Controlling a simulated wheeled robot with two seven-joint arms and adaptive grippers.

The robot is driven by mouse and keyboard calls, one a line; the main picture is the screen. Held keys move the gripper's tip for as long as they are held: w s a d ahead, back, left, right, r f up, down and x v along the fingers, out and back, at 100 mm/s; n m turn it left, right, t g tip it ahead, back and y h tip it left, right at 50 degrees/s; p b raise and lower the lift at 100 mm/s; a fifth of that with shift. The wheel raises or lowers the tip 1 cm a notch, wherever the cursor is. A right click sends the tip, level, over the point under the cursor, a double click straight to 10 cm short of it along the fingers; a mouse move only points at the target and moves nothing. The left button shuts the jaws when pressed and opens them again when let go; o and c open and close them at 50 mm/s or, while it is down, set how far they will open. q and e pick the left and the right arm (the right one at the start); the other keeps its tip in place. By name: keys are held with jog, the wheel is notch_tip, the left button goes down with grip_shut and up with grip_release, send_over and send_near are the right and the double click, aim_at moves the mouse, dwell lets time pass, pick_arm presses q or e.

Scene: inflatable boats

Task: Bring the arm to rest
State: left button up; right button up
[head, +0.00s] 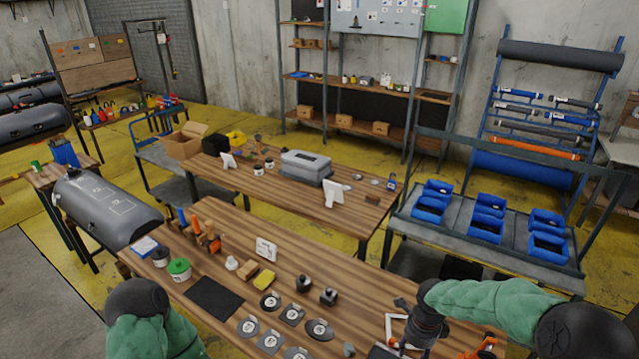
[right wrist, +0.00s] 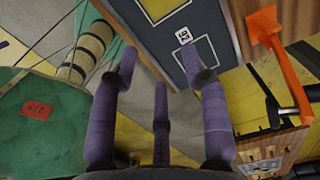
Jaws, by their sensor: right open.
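My right arm (head: 490,302), in a green sleeve, comes in from the right in the head view. Its dark gripper (head: 422,328) points down over the right front part of the near wooden table (head: 335,268). In the right wrist view, the purple fingers of the right gripper (right wrist: 160,62) are spread apart with nothing between them. My left arm (head: 150,335) shows only as a black joint and green sleeve at the bottom left. Its gripper is outside the view.
Near the right gripper are a white frame (head: 393,328) and an orange tool (head: 486,344). Round discs (head: 319,329), a black mat (head: 214,299) and small bottles stand on the near table. Blue bins (head: 487,228) sit on a cart at right. An orange bracket (right wrist: 276,55) shows in the wrist view.

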jog(key=s+a+f+n+y, duration=0.3)
jog(key=s+a+f+n, duration=0.3)
jog(key=a+f+n, duration=0.5)
jog(key=s+a+f+n, duration=0.3)
jog(key=s+f+n, duration=0.65)
jog(key=s, duration=0.35)
pick_arm(q)
notch_tip(320, 180, down, 17)
jog(key=b, duration=1.6)
jog(key=shift+w+b, duration=0.35)
jog(key=shift+w, duration=0.05)
pick_arm(e)
notch_tip(320, 180, down, 14)
jog(key=w+a+n, duration=0.1)
jog(key=shift+w+n+y, duration=0.15)
jog(key=shift+n+y, duration=0.2)
jog(key=shift+y, duration=0.05)
jog(key=shift+f, duration=0.1)
